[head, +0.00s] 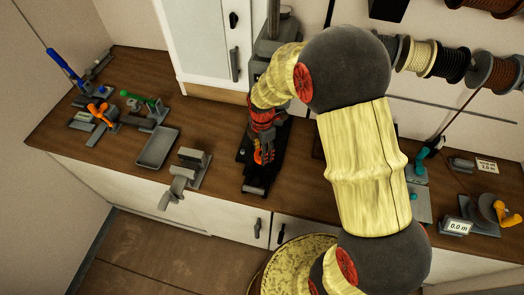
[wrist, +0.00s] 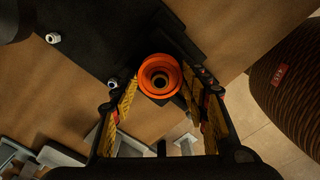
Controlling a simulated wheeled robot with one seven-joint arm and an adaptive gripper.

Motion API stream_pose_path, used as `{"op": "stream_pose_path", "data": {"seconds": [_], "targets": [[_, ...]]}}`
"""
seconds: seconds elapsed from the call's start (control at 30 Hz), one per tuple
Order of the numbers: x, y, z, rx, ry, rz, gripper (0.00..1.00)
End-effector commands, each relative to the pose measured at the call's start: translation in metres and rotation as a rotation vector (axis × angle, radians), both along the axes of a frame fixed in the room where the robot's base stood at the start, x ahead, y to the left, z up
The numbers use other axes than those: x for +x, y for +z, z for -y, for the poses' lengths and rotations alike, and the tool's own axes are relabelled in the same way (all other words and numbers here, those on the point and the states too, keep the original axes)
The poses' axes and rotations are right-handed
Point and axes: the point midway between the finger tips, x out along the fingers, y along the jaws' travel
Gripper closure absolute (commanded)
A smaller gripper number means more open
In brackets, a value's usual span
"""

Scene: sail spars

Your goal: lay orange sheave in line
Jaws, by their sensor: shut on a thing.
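The orange sheave (wrist: 160,76) is a round ring with a dark centre hole. In the wrist view it sits between the fingers of my gripper (wrist: 162,100), which is shut on it. In the head view my gripper (head: 262,150) is over a black base plate (head: 256,188) on the counter, and a little orange shows between its fingers. The black plate also shows below the gripper in the wrist view (wrist: 85,30), with bolt heads on it. I cannot tell whether the sheave touches the plate.
A grey tray (head: 157,149) and a grey bracket (head: 187,168) stand left of the plate. Tools with blue, orange and green handles are at the far left. Rope spools (head: 452,62) hang at the right, above a winder (head: 490,210) and a length display (head: 457,227).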

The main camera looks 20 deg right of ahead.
Motion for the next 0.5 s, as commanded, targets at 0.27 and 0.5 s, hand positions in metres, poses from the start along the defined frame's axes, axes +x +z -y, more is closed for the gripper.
{"op": "stream_pose_path", "data": {"seconds": [0.27,0.5], "targets": [[0.0000,0.0002,0.0000,0.000,0.000,0.000,0.43],[0.0000,0.0002,0.0000,0.000,0.000,0.000,0.34]]}}
